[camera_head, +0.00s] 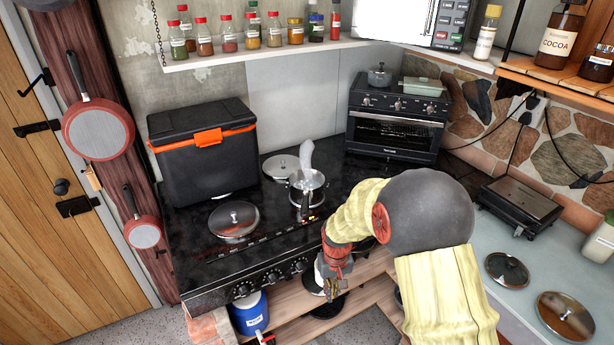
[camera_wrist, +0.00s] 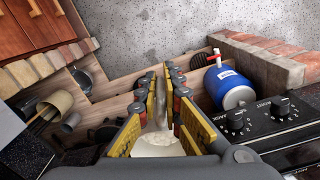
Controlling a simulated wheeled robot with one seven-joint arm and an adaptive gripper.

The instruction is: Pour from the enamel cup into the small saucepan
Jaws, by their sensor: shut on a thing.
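A small steel saucepan (camera_head: 316,194) stands on the black stove top, its handle toward the front edge. A pale, whitish plume rises over it; its contents are not clear. My gripper (camera_head: 334,288) is low in front of the stove's front edge, below the saucepan and to its right. In the wrist view its yellow-padded fingers (camera_wrist: 160,100) are around a cream-white thing (camera_wrist: 158,146), which looks like the enamel cup. Only part of it shows between the fingers, so its rim, tilt and contents are hidden.
A lidded pan (camera_head: 234,220) and a flat lid (camera_head: 281,166) lie on the stove beside the saucepan. A black cooler (camera_head: 203,150) stands behind left, an oven (camera_head: 394,125) behind right. Below, a blue drum (camera_wrist: 228,88) and tan mug (camera_wrist: 56,104) flank the gripper.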

